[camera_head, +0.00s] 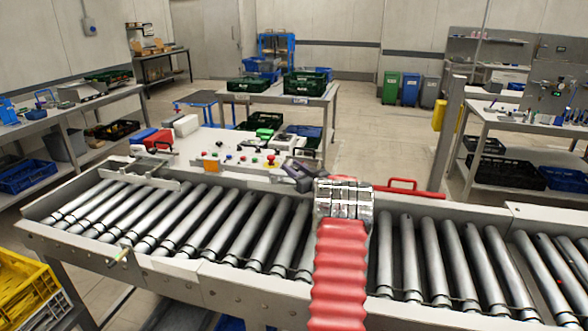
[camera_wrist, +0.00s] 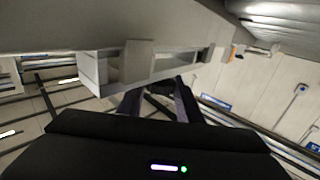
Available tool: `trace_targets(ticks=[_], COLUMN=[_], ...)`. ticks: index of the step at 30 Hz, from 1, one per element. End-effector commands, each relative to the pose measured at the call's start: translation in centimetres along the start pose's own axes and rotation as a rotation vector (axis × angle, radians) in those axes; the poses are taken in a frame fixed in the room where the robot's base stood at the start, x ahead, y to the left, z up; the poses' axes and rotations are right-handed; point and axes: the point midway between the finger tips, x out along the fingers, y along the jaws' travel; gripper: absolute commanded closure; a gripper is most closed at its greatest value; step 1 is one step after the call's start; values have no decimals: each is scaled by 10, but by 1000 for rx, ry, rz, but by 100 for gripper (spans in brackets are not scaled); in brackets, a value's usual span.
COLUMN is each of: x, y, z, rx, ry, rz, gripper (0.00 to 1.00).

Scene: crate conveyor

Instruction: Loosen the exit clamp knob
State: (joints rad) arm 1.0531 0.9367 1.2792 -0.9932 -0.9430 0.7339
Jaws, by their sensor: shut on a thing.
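My gripper (camera_head: 298,174) reaches over the conveyor's far side rail in the head view, left of my red arm sleeve. In the wrist view its two dark fingers (camera_wrist: 158,98) point up at the underside of a grey metal rail (camera_wrist: 120,33) and bracket. The fingers are shut on a small black knob (camera_wrist: 162,88), which shows dark between their tips. Most of the knob is hidden by the fingers, and in the head view it cannot be made out.
The roller conveyor (camera_head: 203,264) runs across the front. A control panel with coloured buttons (camera_head: 240,157) stands behind it, left of my gripper. A red handle (camera_head: 403,186) sticks up at the far rail, right of my arm. A yellow crate (camera_head: 30,295) stands front left.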

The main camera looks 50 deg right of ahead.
Motion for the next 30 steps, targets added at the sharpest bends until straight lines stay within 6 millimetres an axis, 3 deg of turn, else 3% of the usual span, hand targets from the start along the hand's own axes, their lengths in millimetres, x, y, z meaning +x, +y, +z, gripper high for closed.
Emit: trace_targets(ticks=[15, 30], x=[1, 1], y=[-2, -3], z=[2, 2], rx=[0, 1], ry=[-3, -2], rz=[-220, -260], gripper=[90, 90])
